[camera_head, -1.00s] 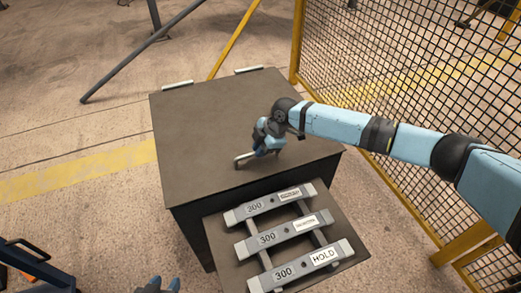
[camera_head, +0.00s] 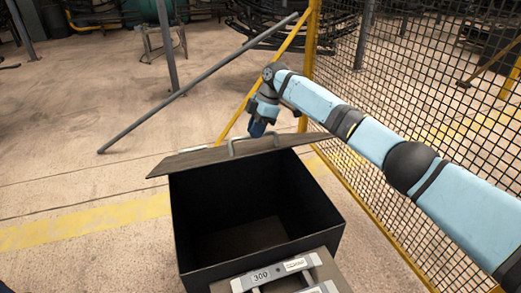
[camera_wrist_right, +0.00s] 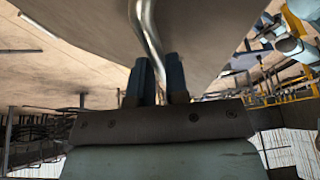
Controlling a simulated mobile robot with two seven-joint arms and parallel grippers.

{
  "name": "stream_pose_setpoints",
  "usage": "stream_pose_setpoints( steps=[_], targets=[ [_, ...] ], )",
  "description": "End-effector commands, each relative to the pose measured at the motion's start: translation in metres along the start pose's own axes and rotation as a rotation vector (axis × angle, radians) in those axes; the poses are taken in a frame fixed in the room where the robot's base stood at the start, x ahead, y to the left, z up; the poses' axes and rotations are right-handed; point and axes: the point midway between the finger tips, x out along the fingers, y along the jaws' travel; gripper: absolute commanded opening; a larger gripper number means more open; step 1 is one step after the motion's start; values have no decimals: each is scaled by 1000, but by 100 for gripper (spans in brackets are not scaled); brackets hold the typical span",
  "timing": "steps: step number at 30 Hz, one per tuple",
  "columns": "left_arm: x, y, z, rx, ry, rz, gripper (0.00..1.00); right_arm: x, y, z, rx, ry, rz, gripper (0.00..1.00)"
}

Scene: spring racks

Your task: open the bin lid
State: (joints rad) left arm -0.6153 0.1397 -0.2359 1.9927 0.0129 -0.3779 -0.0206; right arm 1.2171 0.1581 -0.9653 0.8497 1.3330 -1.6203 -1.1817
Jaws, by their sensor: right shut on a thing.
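The dark bin (camera_head: 190,230) stands open in the middle of the head view, with its empty black inside showing. Its brown lid (camera_head: 180,163) is swung up and back at the far edge, seen nearly edge-on. The lid's metal handle (camera_head: 250,140) shows near the lid's raised edge. My right gripper (camera_head: 259,128) is at this handle, behind the lid's edge. In the right wrist view my right gripper (camera_wrist_right: 158,68) has its two fingers closed about the bent handle bar (camera_wrist_right: 149,28), with the lid (camera_wrist_right: 80,20) right beyond. My left gripper is out of view.
A shelf at the bin's front carries grey bars marked 300 (camera_head: 262,275), partly cut off below. A grey slanted pole (camera_head: 200,83) is behind the bin. The floor at left is clear.

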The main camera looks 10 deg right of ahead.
Motion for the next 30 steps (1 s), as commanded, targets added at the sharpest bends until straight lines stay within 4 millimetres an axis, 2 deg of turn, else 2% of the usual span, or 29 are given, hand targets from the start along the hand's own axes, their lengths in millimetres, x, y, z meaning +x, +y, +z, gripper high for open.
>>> stream_pose_setpoints(
  steps=[3,9,22,23,26,30],
  targets=[
    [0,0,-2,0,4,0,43,-10,10,-5,1,0,4,0],
    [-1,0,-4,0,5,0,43,-18,19,-8,1,-1,4,0],
    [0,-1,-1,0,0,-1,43,-19,20,-7,2,-2,4,0],
    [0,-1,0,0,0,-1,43,-19,20,-7,2,-2,4,17],
    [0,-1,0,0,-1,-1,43,-19,20,-8,2,-2,3,40],
    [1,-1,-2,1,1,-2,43,-20,20,-8,1,-2,3,40]
  ],
)
